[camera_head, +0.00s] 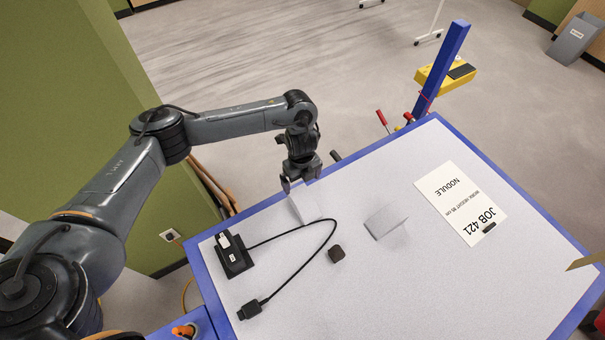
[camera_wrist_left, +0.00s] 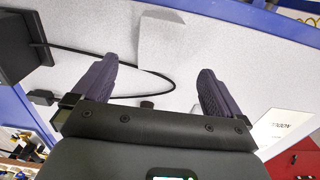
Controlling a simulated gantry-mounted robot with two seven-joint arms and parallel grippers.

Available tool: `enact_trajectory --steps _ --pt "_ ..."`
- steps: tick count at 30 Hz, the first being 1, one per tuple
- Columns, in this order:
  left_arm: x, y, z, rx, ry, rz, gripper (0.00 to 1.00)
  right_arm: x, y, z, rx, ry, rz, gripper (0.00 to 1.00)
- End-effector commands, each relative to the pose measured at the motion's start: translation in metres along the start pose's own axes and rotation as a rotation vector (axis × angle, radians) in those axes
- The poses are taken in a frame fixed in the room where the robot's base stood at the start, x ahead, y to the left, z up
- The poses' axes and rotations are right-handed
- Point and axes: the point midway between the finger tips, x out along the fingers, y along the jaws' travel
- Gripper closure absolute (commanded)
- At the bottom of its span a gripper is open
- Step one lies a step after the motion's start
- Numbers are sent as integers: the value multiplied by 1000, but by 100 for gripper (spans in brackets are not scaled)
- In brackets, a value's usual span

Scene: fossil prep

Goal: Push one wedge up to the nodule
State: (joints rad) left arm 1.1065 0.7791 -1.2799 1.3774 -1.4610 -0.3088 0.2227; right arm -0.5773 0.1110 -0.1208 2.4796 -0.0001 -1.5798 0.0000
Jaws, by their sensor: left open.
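A small dark block (camera_head: 336,254), which looks like the nodule, lies on the pale worktop. In the left wrist view a small dark shape (camera_wrist_left: 147,104) between the finger bases may be the same block. One pale grey wedge (camera_head: 297,210) is near the worktop's far left edge, and a pale wedge shows beyond the fingertips in the left wrist view (camera_wrist_left: 160,42). A second pale wedge (camera_head: 386,221) lies between the block and the card. My left gripper (camera_head: 301,184) is open and empty, just above and behind the first wedge. My right gripper is out of view.
A black box (camera_head: 234,256) with a looping cable and connector (camera_head: 249,310) occupies the left side, the loop passing between the first wedge and the block. A JOB 421 NODULE card (camera_head: 461,203) lies at right. The front right worktop (camera_head: 470,285) is clear.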

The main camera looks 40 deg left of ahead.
Motion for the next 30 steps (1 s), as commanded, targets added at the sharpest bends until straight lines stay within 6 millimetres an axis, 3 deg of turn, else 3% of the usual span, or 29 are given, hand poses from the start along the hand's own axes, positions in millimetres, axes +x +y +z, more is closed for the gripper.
enact_trajectory --steps 11,30 --pt "6 0 -1 1 1 0 0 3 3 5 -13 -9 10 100" --pt "89 0 0 0 1 0 0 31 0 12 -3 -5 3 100"
